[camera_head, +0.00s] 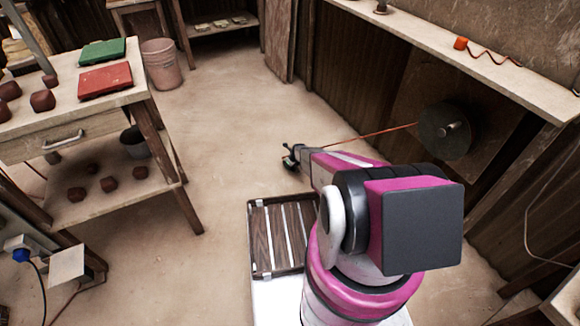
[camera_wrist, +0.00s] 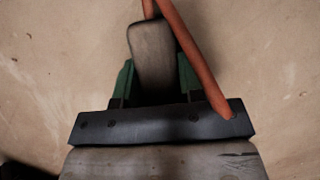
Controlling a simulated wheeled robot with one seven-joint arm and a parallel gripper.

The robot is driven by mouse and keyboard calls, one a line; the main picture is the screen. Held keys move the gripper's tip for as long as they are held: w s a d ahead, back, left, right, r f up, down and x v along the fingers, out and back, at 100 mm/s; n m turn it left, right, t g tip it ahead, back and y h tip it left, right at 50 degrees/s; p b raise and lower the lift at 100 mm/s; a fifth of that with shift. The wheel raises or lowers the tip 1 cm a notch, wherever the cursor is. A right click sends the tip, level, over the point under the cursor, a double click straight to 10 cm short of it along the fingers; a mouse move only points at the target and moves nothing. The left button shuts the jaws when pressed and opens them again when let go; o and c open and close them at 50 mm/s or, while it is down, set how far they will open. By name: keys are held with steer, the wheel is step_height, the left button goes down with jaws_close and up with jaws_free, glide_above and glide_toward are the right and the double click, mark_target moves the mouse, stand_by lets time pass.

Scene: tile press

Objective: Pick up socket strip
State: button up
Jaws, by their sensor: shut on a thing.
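My gripper (camera_head: 293,157) is held out over the bare floor in the head view, at the end of my pink and grey arm. In the wrist view my gripper (camera_wrist: 156,77) has its green-padded fingers shut on the socket strip (camera_wrist: 153,50), a worn grey block that points away from the palm. An orange cable (camera_wrist: 190,55) crosses beside the strip and passes over the dark palm bar. In the head view the strip is too small to tell apart from the gripper. The floor is behind the strip in the wrist view.
The orange cable (camera_head: 375,132) runs from the gripper to a dark round reel (camera_head: 432,132) at the right wall. A slatted wooden rack (camera_head: 262,241) is below the arm. A workbench (camera_head: 140,92) with red and green tiles stands left. The middle floor is clear.

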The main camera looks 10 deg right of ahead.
steer(key=shift+r, duration=0.55)
step_height(320, 180, up, 3)
steer(key=shift+s+f, duration=0.1)
steer(key=shift+f, duration=0.1)
steer(key=s+a+r, duration=0.3)
steer(key=a+r, duration=0.3)
steer(key=a, duration=0.5)
steer(key=shift+s+r, duration=0.15)
steer(key=shift+r, duration=0.25)
